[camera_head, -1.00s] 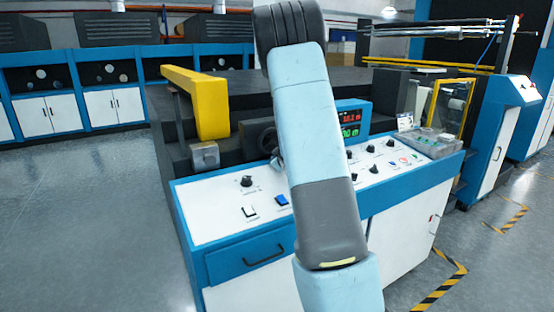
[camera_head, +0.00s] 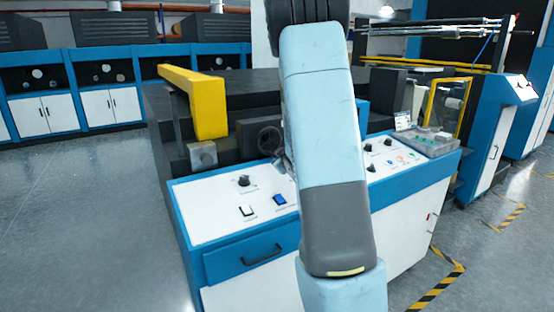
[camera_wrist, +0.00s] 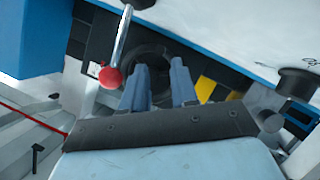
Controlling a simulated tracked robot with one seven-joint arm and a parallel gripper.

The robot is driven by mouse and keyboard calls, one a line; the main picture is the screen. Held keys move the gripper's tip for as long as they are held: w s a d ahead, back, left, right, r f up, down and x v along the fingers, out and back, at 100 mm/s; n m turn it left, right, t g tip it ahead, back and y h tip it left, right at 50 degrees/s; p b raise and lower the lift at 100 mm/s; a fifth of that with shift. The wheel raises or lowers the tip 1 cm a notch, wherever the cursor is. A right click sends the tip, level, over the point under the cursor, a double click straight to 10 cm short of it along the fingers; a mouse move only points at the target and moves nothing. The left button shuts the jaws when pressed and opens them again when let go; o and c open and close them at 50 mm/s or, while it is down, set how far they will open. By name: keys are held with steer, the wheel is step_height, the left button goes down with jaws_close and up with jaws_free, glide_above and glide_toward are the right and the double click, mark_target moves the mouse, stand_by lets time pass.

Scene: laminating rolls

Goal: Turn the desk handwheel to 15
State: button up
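A metal lever with a red ball (camera_wrist: 110,77) is left of the fingers. In the head view my arm hides most of the gripper and the numeric display.
The desk top carries knobs (camera_head: 244,181) and a blue switch (camera_head: 280,199). A yellow guard bar (camera_head: 195,100) rises at left behind the desk. Open floor (camera_head: 80,220) lies to the left.

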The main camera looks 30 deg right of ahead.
steer(key=v, duration=0.6)
steer(key=shift+s, duration=0.25)
steer(key=shift+a+r, duration=0.1)
steer(key=s+a+r+m+g, duration=0.4)
steer(key=s+a+r, duration=0.5)
steer(key=s, duration=0.1)
steer(key=s+a+r+g+y, duration=0.1)
steer(key=s+a, duration=0.3)
steer(key=s, duration=0.3)
steer(key=s+a+r+g+y, duration=0.1)
steer(key=s+a+g, duration=0.1)
steer(key=s+a, duration=0.2)
steer(key=s+a+r+m+g, duration=0.1)
steer(key=s+a, duration=0.3)
steer(key=s, duration=0.6)
steer(key=shift+s+r+y, duration=0.25)
steer(key=shift+y, duration=0.15)
